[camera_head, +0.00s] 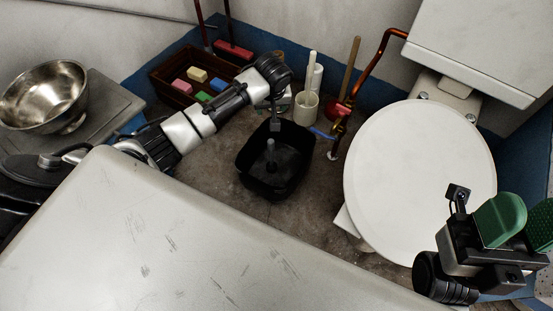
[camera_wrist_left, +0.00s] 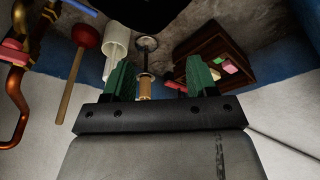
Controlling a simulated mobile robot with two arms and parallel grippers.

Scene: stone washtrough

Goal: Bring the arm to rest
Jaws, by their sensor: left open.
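My left arm (camera_head: 200,118) reaches in from the left, over the floor near the back wall. Its gripper (camera_head: 279,100) hangs at the arm's end, just behind the black bin (camera_head: 262,185), with its fingers mostly hidden in the head view. In the left wrist view the green fingers (camera_wrist_left: 160,82) are spread apart with nothing gripped. A small brown cylinder (camera_wrist_left: 145,88) shows beyond the gap. My right gripper (camera_head: 521,222) is at the lower right, by the toilet lid, with its green fingers apart and empty.
A brown crate (camera_head: 163,83) holds colored blocks. A white brush holder (camera_head: 305,107) and red plunger (camera_head: 342,109) stand near the wall. The white toilet lid (camera_head: 420,180) is at right. A metal bowl (camera_head: 45,95) sits at left. A pale worn surface (camera_head: 160,250) fills the front.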

